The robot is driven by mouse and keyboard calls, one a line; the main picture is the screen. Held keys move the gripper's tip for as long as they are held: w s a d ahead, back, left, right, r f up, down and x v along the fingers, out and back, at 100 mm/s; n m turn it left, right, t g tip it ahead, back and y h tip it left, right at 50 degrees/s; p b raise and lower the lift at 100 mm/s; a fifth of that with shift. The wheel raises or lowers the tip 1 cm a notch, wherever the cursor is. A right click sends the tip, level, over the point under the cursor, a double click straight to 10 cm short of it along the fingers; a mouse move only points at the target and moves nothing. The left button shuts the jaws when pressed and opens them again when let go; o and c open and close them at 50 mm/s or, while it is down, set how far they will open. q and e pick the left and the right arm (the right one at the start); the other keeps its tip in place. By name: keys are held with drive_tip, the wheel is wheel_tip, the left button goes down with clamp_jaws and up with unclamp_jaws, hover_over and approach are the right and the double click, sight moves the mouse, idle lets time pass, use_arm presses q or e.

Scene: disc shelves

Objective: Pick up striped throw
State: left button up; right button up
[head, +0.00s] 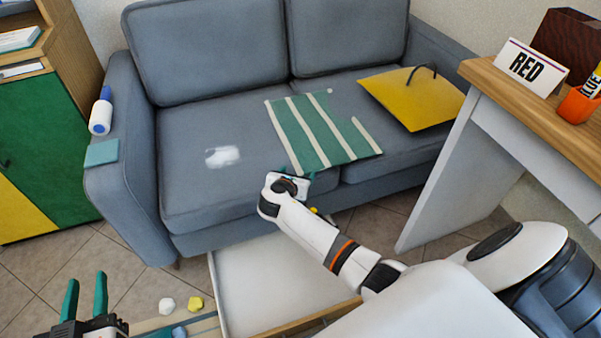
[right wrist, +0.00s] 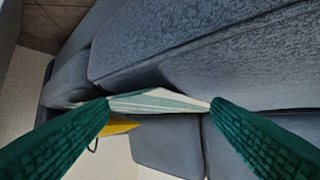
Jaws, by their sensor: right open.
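The striped throw (head: 318,128), green with pale stripes, lies flat on the grey sofa seat, its front edge near the seat's front. My right gripper (head: 291,171) is at the throw's near left corner, with its fingers partly hidden by the wrist. In the right wrist view the throw (right wrist: 158,101) shows edge-on between the two spread green fingertips (right wrist: 160,104). Nothing is seen clamped, and I cannot tell whether the fingers touch the cloth. My left gripper (head: 86,294) is open and empty at the lower left, far from the throw.
A yellow bag (head: 412,97) lies on the sofa (head: 185,175) right of the throw, and a white patch (head: 222,156) lies left. A bottle (head: 101,112) and teal cloth (head: 101,153) are on the armrest. A desk (head: 530,115) stands right; a white tray (head: 250,285) is below.

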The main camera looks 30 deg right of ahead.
use_arm(q)
drive_tip(key=shift+r, duration=0.25)
use_arm(e)
drive_tip(key=shift+w+d+f, duration=0.3)
drive_tip(key=shift+w+d, duration=0.05)
drive_tip(key=shift+d, duration=0.05)
drive_tip(key=shift+w+d, duration=0.1)
use_arm(q)
drive_tip(key=shift+r, duration=0.1)
use_arm(e)
drive_tip(key=shift+c, duration=0.4)
drive_tip(key=shift+f, duration=0.1)
clamp_jaws()
